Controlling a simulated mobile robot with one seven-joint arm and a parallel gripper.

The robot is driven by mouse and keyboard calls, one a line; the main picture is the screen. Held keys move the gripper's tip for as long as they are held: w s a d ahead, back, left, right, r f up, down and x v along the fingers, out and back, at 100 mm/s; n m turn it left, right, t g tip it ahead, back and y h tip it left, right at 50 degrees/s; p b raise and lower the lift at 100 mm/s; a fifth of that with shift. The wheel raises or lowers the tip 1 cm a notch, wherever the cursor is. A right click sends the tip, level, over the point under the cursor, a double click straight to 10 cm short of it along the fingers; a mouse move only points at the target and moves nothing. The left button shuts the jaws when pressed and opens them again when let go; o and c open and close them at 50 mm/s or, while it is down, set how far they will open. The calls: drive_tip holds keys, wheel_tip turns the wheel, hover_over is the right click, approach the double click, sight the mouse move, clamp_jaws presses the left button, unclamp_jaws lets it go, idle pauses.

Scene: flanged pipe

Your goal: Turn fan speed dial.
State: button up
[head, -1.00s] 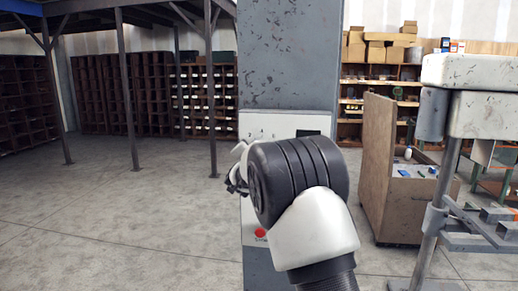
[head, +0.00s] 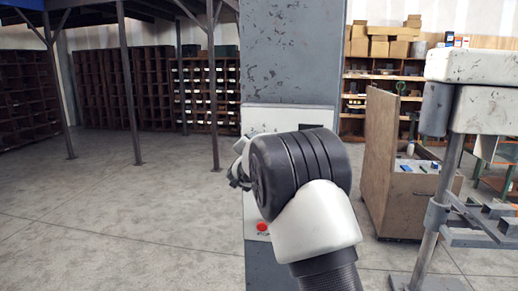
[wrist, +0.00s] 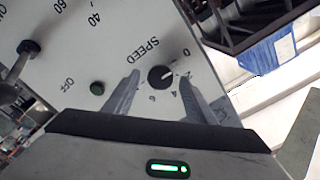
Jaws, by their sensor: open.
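The fan speed dial is a small round black knob (wrist: 161,77) in the wrist view, with a light pointer line and printed numbers beside it, under the word SPEED. It sits on a white control panel (wrist: 110,30), which also shows on the grey column in the head view (head: 285,117). My gripper (wrist: 160,88) is open. Its two fingers appear on either side of the knob, and I cannot tell whether they touch it. In the head view my arm hides the dial and most of the panel, and only part of my gripper (head: 238,172) shows.
The panel also has a green button (wrist: 97,88), a black switch or knob (wrist: 29,48) and a red button (head: 262,227). Open floor (head: 120,210) lies to the left.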

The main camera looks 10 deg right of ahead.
drive_tip(key=b+v, duration=0.3)
drive_tip(key=v, duration=1.4)
drive_tip(key=shift+s, duration=0.15)
drive_tip(key=shift+r, duration=0.1)
